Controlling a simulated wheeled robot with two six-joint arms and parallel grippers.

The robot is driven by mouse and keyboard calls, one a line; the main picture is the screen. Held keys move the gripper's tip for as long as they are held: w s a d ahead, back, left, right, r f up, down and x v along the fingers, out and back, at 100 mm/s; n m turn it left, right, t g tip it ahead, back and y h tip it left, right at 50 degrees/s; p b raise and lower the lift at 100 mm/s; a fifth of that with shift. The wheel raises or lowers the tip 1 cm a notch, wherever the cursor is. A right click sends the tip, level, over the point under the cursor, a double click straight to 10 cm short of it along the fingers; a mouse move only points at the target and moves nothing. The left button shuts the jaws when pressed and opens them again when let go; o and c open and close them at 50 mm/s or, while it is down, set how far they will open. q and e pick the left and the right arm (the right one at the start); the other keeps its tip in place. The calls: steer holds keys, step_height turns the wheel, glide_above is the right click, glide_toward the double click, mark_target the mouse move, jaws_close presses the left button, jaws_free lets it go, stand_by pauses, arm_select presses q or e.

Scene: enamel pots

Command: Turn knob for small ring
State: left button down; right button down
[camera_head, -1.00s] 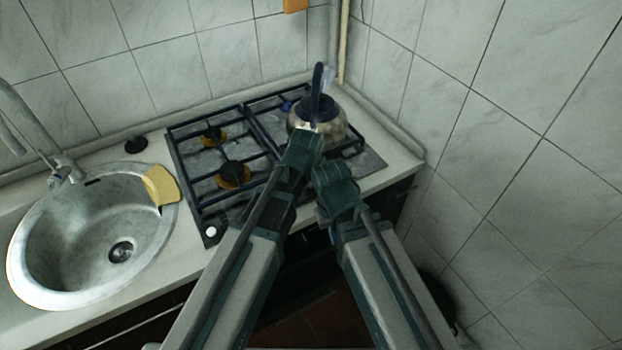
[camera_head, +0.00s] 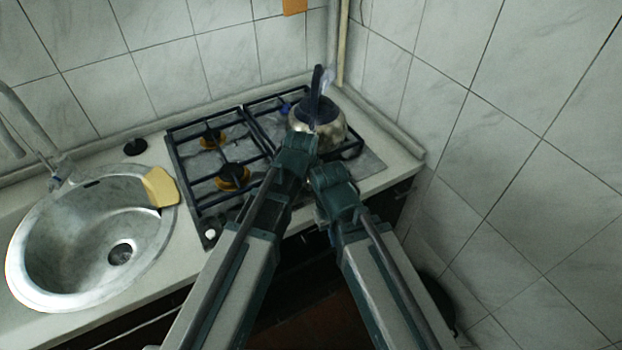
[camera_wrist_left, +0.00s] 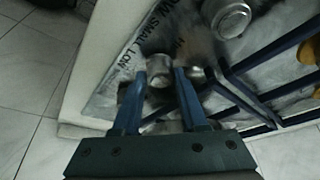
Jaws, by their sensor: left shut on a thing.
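In the left wrist view, a small silver knob (camera_wrist_left: 160,71) sits on the metal stove panel between the fingers of my left gripper (camera_wrist_left: 161,80). The fingers are shut on it. Printed words, "SMALL" and "LOW" among them, run along the panel beside it. In the head view, my left gripper (camera_head: 300,147) is at the stove, in front of the kettle, and its fingertips and the held knob are hidden. My right gripper (camera_head: 333,183) is close beside it, at the stove's front edge; its fingers cannot be made out.
The metal kettle (camera_head: 326,127) with a dark handle stands on the stove's right side. Another round metal piece (camera_wrist_left: 228,15) is near in the wrist view. Dark grates (camera_head: 215,165) cover the stove.

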arm_select(q)
steer(key=shift+c, duration=2.2)
jaws_free()
steer(key=shift+r, duration=0.15)
steer(key=p+v, duration=1.2)
steer(key=v, duration=0.1)
steer(key=shift+r+p, duration=0.25)
steer(key=shift+p, duration=0.1)
steer(key=shift+s+a, duration=0.1)
steer(key=s+a+f+g+y+b, duration=0.1)
steer(key=s+a+f+g, duration=0.1)
steer(key=s, duration=0.4)
steer(key=s+a+f+g+y+b, duration=0.1)
steer(key=s+a+g, duration=0.1)
steer(key=s, duration=0.5)
steer(key=shift+s+a+f+m+g+y, duration=0.2)
steer(key=shift+f+m+g+y, duration=0.1)
steer(key=shift+f+g, duration=0.1)
